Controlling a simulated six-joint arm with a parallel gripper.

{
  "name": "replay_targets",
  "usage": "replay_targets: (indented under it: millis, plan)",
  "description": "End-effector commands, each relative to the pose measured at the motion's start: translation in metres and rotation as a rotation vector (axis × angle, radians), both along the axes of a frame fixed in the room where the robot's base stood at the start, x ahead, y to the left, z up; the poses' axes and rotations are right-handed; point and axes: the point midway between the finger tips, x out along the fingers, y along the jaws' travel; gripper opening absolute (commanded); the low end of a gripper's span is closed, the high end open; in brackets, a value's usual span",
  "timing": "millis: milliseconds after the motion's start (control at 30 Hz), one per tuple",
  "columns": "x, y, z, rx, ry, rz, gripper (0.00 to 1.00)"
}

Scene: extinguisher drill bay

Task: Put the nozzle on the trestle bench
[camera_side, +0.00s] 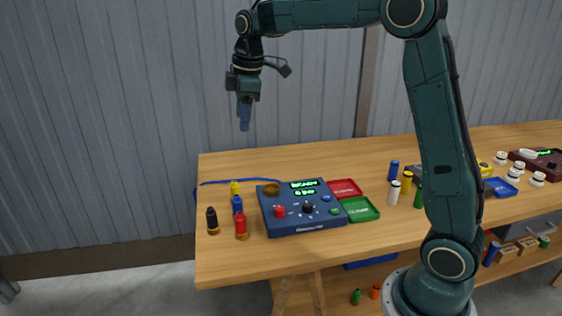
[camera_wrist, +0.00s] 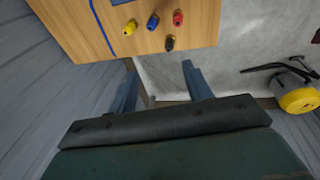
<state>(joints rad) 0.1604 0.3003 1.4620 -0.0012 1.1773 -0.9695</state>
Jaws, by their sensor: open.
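The wooden trestle bench (camera_side: 330,163) stands in the middle of the side view; its corner (camera_wrist: 85,30) shows at the top of the wrist view. I cannot tell for sure which thing is the nozzle. Small nozzle-like pieces stand on the bench's left end: black (camera_side: 212,221), red (camera_side: 241,227), blue (camera_side: 237,205) and yellow (camera_side: 235,188). In the wrist view, a yellow canister (camera_wrist: 299,98) with a black hose sits on the grey floor at right. My gripper (camera_side: 244,117) is high above the bench's left back edge, open, with nothing between its fingers (camera_wrist: 160,85).
A blue control box (camera_side: 300,225) with knobs stands beside the small pieces, with a red tray (camera_side: 345,187) and green tray (camera_side: 359,209) at its right. A blue cord (camera_side: 232,181) lies behind. More coloured bottles and pucks stand further right. The bench's back strip is clear.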

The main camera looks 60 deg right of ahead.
Motion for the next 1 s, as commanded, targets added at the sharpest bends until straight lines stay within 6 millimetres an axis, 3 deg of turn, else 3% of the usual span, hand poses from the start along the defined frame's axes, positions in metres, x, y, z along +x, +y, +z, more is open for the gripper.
replay_targets:
  millis: [200, 467, 767, 1000]
  plan:
    - [-0.054, 0.021, 0.023, 0.029, -0.057, -0.131, 0.50]
    - [-0.119, 0.042, 0.034, 0.078, -0.121, -0.290, 0.50]
    - [-0.194, 0.060, 0.027, 0.149, -0.192, -0.468, 0.50]
    - [-0.252, 0.071, 0.005, 0.220, -0.243, -0.608, 0.50]
